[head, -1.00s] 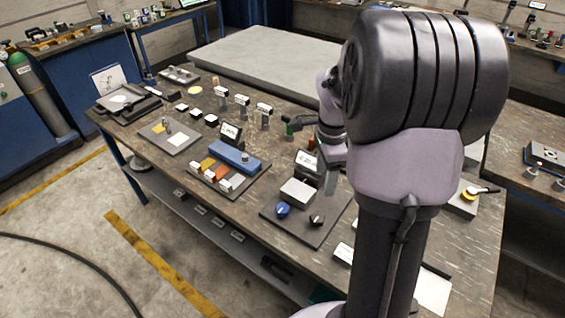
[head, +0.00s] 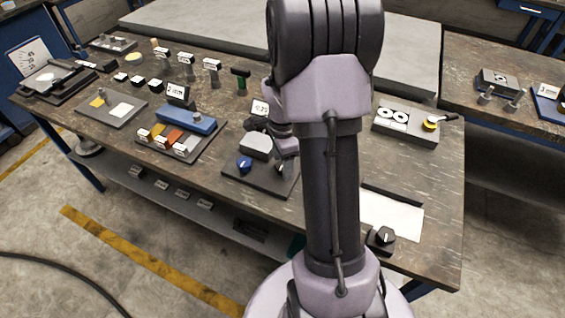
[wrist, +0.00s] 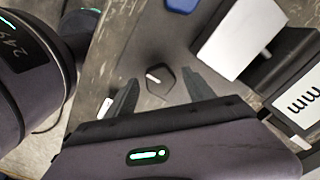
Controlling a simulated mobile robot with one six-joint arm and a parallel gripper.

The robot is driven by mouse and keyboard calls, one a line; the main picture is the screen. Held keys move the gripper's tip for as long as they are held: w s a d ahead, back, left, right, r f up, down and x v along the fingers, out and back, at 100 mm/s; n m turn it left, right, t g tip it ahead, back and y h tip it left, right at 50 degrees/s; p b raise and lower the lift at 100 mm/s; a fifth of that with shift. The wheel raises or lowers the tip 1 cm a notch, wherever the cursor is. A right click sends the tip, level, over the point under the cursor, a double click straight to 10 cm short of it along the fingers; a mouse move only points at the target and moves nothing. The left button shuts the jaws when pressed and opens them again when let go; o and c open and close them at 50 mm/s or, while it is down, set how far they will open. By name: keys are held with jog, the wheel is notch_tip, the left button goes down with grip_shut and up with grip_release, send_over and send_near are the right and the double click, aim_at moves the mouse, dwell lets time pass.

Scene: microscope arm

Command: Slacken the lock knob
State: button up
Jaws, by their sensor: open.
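The dark knob with a white pointer mark (wrist: 158,80), which I take to be the lock knob, shows between my fingertips in the wrist view. It sits on the dark base plate (wrist: 110,60) beside the white block. My gripper (wrist: 160,77) is open, one finger on each side of the knob; I cannot tell whether either finger touches it. In the head view the base plate (head: 233,175) carries a blue knob (head: 244,165) and a grey-white block (head: 257,146).
To the left in the head view is a fixture with a blue bar (head: 188,121). Another black knob (head: 380,238) sits at the bench's front right.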

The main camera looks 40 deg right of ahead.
grip_shut()
jog(key=shift+n, duration=0.3)
jog(key=n+p, duration=0.1)
jog(key=n, duration=0.2)
jog(key=shift+r, duration=0.1)
jog(key=n+p, duration=0.2)
jog(key=n, duration=0.2)
jog(key=n+p, duration=0.1)
jog(key=n, duration=0.3)
jog(key=shift+n, duration=0.4)
jog(key=shift+n+p, duration=0.65)
jog(key=shift+n, duration=1.15)
